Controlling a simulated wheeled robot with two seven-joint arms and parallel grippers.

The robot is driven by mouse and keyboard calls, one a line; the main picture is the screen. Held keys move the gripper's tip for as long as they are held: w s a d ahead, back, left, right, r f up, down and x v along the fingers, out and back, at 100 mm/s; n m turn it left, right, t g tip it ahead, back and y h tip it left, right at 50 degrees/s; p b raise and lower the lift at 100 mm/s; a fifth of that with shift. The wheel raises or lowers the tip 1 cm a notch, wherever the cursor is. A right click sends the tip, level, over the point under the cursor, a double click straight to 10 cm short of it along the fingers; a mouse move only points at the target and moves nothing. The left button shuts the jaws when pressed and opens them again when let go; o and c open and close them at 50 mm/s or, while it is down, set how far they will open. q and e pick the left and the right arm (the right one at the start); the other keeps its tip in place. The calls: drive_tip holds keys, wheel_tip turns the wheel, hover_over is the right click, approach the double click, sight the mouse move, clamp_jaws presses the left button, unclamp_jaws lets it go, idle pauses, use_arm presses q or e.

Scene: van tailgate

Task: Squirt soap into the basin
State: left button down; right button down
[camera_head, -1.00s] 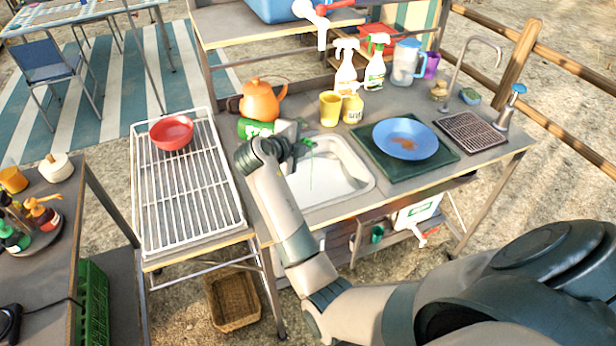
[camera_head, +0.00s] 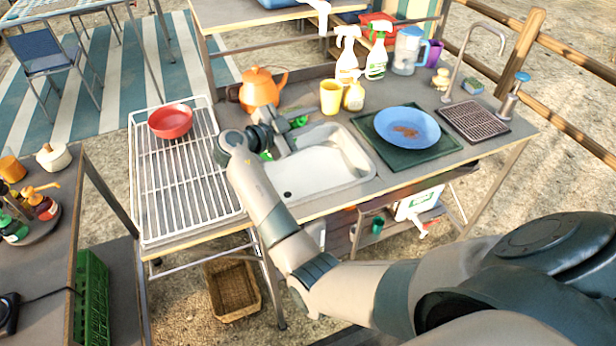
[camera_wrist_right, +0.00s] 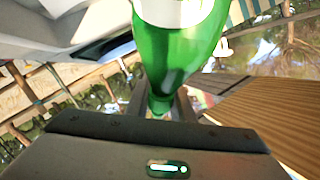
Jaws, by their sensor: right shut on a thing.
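My right gripper (camera_head: 284,132) is at the basin's back left corner. It is shut on a green soap bottle, which shows large in the right wrist view (camera_wrist_right: 180,50) with a white label. In the head view only small green parts of the bottle (camera_head: 299,121) show; my gripper hides the rest. No green stream shows in the basin now. My left gripper is out of view.
A white rack (camera_head: 180,190) with a red bowl (camera_head: 170,121) is at left.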

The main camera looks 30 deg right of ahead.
drive_tip(key=n+h, duration=0.1)
drive_tip(key=n, duration=0.1)
drive_tip(key=r+n+h+b, duration=0.1)
drive_tip(key=n, duration=0.1)
drive_tip(key=d+n+h, duration=0.1)
drive_tip(key=n, duration=0.1)
drive_tip(key=shift+s+r+n+t, duration=0.2)
drive_tip(key=shift+n+t, duration=0.1)
drive_tip(key=shift+n, duration=0.1)
drive_tip(key=shift+r, duration=0.1)
